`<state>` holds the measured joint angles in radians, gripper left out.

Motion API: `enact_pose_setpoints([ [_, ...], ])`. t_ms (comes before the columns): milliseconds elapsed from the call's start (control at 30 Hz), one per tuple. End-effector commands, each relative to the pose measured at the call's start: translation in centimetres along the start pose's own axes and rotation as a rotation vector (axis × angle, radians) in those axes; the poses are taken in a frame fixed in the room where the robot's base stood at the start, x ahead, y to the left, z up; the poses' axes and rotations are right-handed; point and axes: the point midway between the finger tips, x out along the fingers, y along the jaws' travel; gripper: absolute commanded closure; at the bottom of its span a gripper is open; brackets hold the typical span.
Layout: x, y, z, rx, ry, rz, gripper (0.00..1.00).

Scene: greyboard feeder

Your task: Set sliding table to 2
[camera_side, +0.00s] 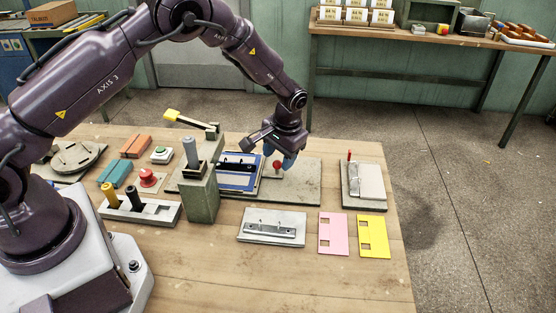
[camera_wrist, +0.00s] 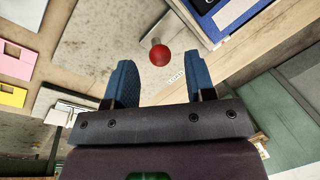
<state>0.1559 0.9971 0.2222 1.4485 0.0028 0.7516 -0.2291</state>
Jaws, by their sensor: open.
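The sliding table looks to be the blue-framed carriage (camera_side: 238,172) on a long grey base plate (camera_side: 303,188). A red ball knob (camera_side: 277,164) on a short metal stem stands at the carriage's right side. In the wrist view the knob (camera_wrist: 159,56) lies in line with the gap between my two blue fingers, and part of the blue carriage (camera_wrist: 232,12) is at the top right. My gripper (camera_side: 284,161) is open and empty, pointing down close to the knob. I cannot tell whether a finger touches it.
A grey-green post (camera_side: 202,192) stands left of the carriage. A metal fixture (camera_side: 272,227), pink card (camera_side: 333,233), yellow card (camera_side: 373,236) and a red-lever clamp board (camera_side: 364,185) are in front and right. Buttons and a lever box (camera_side: 140,207) are left. The base plate's right part is clear.

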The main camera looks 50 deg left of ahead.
Motion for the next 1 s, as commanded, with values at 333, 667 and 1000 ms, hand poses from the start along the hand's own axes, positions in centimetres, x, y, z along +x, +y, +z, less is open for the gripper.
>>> enact_pose_setpoints([
  [333, 2.1, 0.0, 0.0, 0.000, 0.001, 0.001, 0.50],
  [667, 2.0, 0.0, 0.0, 0.001, 0.001, 0.000, 0.87],
  [1000, 2.2, -1.6, 0.9, -0.002, -0.001, 0.000, 1.00],
])
